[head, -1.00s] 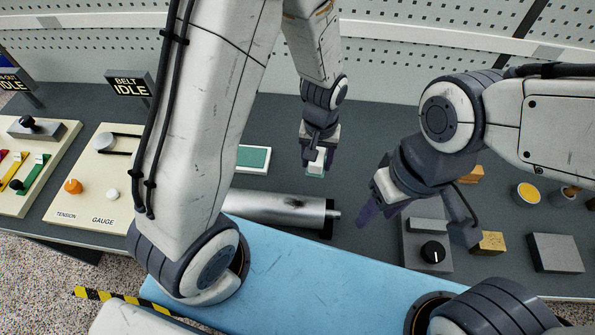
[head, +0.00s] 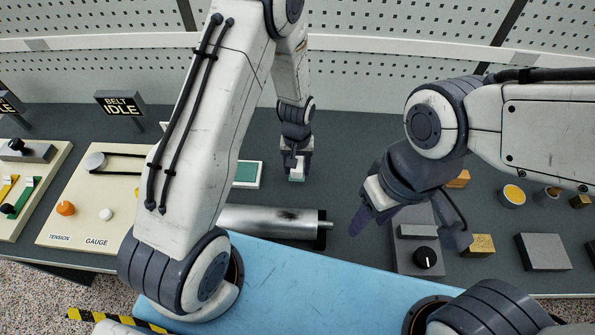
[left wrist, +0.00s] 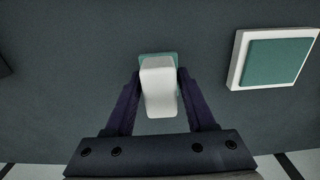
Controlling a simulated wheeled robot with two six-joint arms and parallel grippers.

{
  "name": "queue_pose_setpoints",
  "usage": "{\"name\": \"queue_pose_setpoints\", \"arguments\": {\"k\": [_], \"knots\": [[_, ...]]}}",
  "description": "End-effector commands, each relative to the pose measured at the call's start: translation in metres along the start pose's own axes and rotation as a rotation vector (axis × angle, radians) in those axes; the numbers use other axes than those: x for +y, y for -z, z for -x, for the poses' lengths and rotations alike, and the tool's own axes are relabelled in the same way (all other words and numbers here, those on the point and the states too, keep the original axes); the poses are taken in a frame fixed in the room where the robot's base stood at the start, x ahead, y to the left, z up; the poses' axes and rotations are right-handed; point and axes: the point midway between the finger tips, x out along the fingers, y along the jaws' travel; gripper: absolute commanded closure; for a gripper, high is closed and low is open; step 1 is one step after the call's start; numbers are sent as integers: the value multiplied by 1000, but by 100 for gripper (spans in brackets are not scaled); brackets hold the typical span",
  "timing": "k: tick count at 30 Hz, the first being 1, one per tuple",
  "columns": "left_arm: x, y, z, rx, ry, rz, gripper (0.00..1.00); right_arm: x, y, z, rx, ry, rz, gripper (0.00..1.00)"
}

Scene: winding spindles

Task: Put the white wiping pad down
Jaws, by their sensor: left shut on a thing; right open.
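The white wiping pad (head: 297,173) is a small white block with a teal underside. It also shows in the left wrist view (left wrist: 160,90). My left gripper (head: 297,165) is shut on it, with one dark finger on each side, over the grey bench. I cannot tell whether its teal underside touches the bench. A white-rimmed tray with a teal middle (head: 246,175) lies just left of the pad in the head view, and at upper right in the left wrist view (left wrist: 235,72). My right gripper (head: 408,230) is open and empty, above a grey box with a black knob.
A metal spindle (head: 265,222) lies in front of the pad, near the blue front surface (head: 300,275). The knobbed grey box (head: 420,255), a brass block (head: 479,245) and a grey block (head: 543,251) stand right. The tension panel (head: 85,225) is left. Bench behind the pad looks clear.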

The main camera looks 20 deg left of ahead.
Motion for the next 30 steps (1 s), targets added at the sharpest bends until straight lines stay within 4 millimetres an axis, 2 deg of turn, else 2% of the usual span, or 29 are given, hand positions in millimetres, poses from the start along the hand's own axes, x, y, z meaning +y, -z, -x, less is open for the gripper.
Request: {"name": "queue_pose_setpoints", "arguments": {"k": [7, 17, 28, 29, 30], "knots": [[0, -1, -29, -4, 1, 0, 100, -1, 1, 12, 0, 0, -1, 50], [0, -1, -33, 0, 0, 0, 100, -1, 0, 10, 0, 0, -1, 50], [0, -2, -47, -3, 1, 0, 100, 0, 0, 0, 0, 0, 0, 50], [0, -2, -47, -3, 1, 0, 37, 0, 0, 1, 0, 0, 0, 50], [0, -2, -47, -2, 1, 0, 22, 0, 0, 1, 0, 0, 0, 50]]}}
